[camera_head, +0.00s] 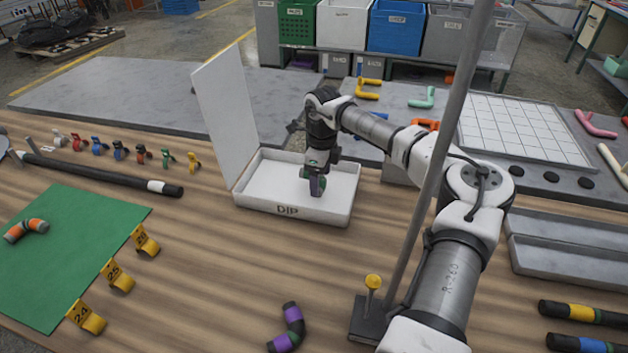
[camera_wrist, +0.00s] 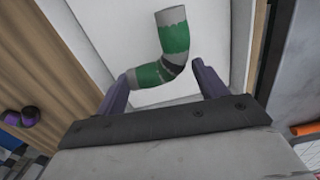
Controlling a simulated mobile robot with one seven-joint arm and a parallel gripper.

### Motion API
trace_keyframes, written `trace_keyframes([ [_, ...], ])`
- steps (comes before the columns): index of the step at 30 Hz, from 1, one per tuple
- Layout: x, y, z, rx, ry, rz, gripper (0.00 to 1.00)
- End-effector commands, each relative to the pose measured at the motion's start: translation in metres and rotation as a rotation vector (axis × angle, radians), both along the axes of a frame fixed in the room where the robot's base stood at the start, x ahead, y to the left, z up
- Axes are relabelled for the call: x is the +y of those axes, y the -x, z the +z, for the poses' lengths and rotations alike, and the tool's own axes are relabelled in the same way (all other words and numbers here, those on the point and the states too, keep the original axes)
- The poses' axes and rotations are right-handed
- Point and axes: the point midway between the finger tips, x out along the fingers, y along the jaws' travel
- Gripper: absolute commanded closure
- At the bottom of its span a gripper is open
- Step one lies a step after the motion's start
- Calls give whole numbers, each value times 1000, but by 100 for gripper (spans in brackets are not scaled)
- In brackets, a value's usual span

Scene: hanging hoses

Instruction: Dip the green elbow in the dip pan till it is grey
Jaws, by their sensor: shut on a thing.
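The dip pan (camera_head: 290,214) is a white open tray marked DIP, with a tall white lid or panel (camera_head: 226,110) standing at its left. My gripper (camera_head: 316,188) points down inside the pan's outline, near its middle. In the wrist view my gripper (camera_wrist: 162,88) is shut on the green elbow (camera_wrist: 173,38). The elbow has green bands, a black bend and grey at both ends, so it is partly grey and partly green. The pan's white floor (camera_wrist: 130,30) lies behind it. I cannot tell whether the elbow touches the floor. In the head view the elbow is mostly hidden by my gripper.
A green mat (camera_head: 65,255) with an orange and grey elbow (camera_head: 26,230) is at left, beside yellow number tags (camera_head: 118,276). A grey pole (camera_head: 440,150) rises right of the pan. Bare table lies before the pan.

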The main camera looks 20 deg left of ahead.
Motion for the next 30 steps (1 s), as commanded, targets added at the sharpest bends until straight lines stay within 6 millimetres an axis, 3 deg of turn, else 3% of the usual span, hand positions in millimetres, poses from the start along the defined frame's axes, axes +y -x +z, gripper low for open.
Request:
trace_keyframes([
  [6, 0, 0, 27, -1, -1, -1, 51],
  [30, 0, 0, 102, -1, 0, -1, 51],
])
